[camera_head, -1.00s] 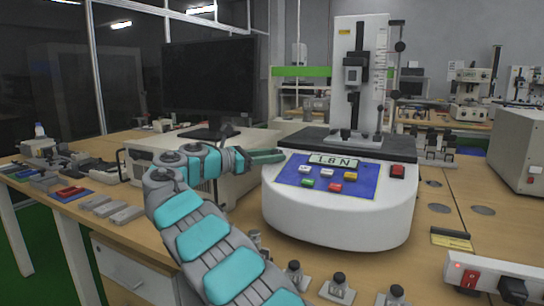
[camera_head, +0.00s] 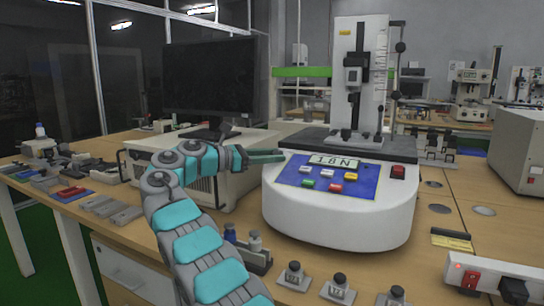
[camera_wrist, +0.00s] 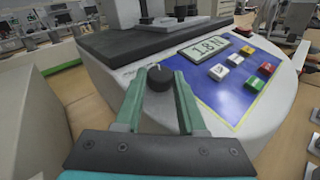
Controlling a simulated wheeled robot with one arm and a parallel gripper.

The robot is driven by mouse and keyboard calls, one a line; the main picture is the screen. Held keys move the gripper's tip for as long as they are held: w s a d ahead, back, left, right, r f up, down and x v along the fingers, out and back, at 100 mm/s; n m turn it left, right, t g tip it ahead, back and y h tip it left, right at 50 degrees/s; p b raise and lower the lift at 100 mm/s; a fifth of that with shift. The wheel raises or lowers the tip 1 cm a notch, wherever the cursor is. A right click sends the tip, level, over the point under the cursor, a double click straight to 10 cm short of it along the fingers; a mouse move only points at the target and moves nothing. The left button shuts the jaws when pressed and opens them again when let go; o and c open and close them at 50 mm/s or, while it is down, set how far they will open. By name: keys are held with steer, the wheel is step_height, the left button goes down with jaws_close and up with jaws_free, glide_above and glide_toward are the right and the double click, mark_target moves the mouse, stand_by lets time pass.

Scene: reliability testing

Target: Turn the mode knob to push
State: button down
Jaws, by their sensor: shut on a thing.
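The blue panel (camera_head: 362,187) carries a display (camera_head: 333,161) reading 1.8N and several coloured buttons. Any mode labels are too small to read.
A red button (camera_head: 398,171) sits right of the panel. A tall test stand (camera_head: 360,75) rises behind it. A monitor (camera_head: 208,80) and a beige box (camera_head: 250,165) stand left. Small weights (camera_head: 339,288) and a power strip (camera_head: 492,277) lie in front.

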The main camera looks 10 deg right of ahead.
steer(key=c, duration=0.5)
jaws_free()
